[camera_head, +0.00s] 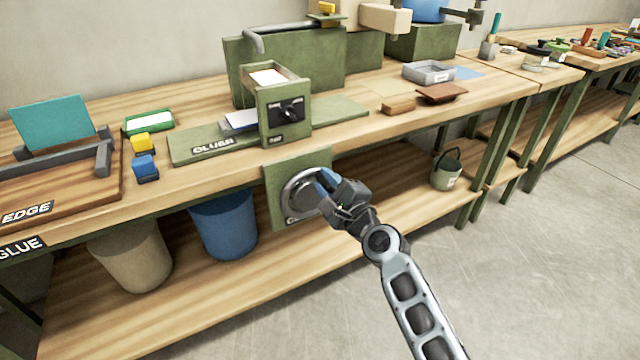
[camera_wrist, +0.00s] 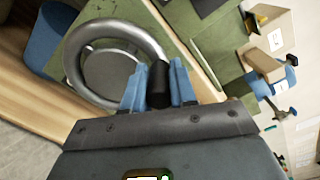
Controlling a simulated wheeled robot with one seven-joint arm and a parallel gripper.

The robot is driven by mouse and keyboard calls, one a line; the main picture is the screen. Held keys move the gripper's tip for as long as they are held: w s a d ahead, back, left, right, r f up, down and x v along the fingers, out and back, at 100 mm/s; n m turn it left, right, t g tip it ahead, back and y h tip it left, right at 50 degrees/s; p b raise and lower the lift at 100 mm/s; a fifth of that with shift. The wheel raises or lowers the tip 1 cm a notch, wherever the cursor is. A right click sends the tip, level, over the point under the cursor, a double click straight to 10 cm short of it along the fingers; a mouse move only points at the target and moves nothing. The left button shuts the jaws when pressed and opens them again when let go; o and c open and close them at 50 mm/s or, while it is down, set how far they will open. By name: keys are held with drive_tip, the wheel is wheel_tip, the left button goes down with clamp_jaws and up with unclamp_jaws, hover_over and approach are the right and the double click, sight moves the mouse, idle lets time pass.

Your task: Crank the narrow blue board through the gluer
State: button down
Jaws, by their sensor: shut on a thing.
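The gluer (camera_head: 285,122) is a green machine on the bench, its long base (camera_head: 190,143) lettered with its name. A narrow board (camera_head: 238,121), pale on top with a blue edge, lies on the base at the gluer's left side; its right end is hidden by the frame. Below, a grey crank wheel (camera_head: 287,196) sits on a green plate at the bench front. My gripper (camera_head: 332,187) is at the wheel's right side. In the wrist view, its blue fingers are shut on the black crank handle (camera_wrist: 158,84) beside the ring-shaped wheel (camera_wrist: 74,58).
A teal board (camera_head: 52,122) stands in a holder at the left. Yellow (camera_head: 142,141) and blue (camera_head: 145,166) blocks and a green tray (camera_head: 149,123) lie nearby. A blue bin (camera_head: 224,222) and beige bin (camera_head: 130,255) stand below. Floor at the right is clear.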

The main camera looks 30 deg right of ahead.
drive_tip(key=d+f+m, duration=0.4)
drive_tip(key=f+m, duration=0.1)
drive_tip(key=m, duration=0.8)
drive_tip(key=shift+d+f, duration=0.25)
drive_tip(key=shift+f, duration=0.15)
drive_tip(key=shift+m, duration=0.3)
drive_tip(key=shift+f, duration=0.1)
drive_tip(key=c, duration=0.9)
unclamp_jaws()
drive_tip(key=s, duration=0.8)
